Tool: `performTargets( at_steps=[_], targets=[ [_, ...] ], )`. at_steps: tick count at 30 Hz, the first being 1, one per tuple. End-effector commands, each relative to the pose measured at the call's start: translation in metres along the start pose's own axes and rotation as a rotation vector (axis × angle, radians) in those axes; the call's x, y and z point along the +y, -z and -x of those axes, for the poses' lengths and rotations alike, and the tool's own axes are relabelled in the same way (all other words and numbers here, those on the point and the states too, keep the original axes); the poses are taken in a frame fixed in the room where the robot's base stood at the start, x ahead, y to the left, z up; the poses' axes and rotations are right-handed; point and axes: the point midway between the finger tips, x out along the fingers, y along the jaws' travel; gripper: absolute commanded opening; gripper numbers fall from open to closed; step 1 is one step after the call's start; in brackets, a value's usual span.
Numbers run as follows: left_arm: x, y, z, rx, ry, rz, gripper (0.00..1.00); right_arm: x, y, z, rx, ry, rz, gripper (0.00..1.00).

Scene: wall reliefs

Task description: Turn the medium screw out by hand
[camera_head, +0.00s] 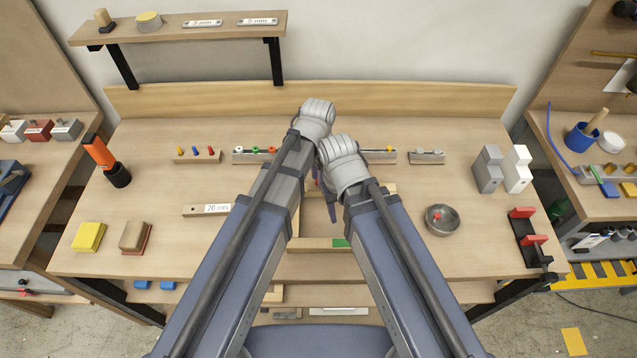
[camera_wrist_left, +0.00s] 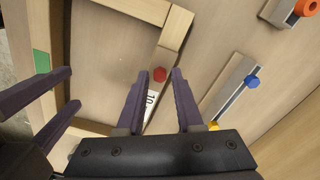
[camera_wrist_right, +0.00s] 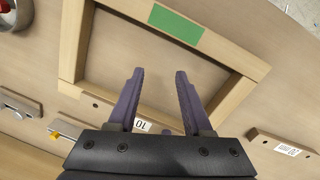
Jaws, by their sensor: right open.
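A red hex-headed screw (camera_wrist_left: 160,74) stands in a wooden bar with a white label (camera_wrist_left: 150,100) reading 10. My left gripper (camera_wrist_left: 157,78) is open. In its wrist view the red head shows between its two spread fingertips; I cannot tell whether they touch it. Whether this is the medium screw is not clear from the frames. My right gripper (camera_wrist_right: 159,72) is open and empty, over a wooden frame (camera_wrist_right: 75,45) with a green patch (camera_wrist_right: 176,27). In the head view my arms and hands hide most of both grippers and the screw.
A blue knob (camera_wrist_left: 252,80) and an orange ring (camera_wrist_left: 305,8) sit on nearby holders. A metal bowl (camera_head: 441,219) stands at the right, grey blocks (camera_head: 488,170) behind it. A rack of coloured pegs (camera_head: 196,155) and a bar labelled 20 mm (camera_head: 193,211) lie left.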

Motion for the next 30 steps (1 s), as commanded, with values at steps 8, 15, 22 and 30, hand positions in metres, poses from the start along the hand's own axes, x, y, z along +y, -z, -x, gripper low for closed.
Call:
performTargets(
  at_steps=[8, 15, 22, 30],
  targets=[
    [0.0, 0.0, 0.0, 0.0, 0.0, -0.297, 0.35, 0.0, 0.0, 0.0, 0.0, 0.0, 0.0, 0.5],
    [0.0, 0.0, 0.0, 0.0, 0.0, -0.347, 0.35, 0.0, 0.0, 0.0, 0.0, 0.0, 0.0, 0.5],
    [0.0, 0.0, 0.0, 0.0, 0.0, -0.615, 0.35, 0.0, 0.0, 0.0, 0.0, 0.0, 0.0, 0.5],
    [0.0, 0.0, 0.0, 0.0, 0.0, -0.78, 0.35, 0.0, 0.0, 0.0, 0.0, 0.0, 0.0, 0.5]
  ],
)
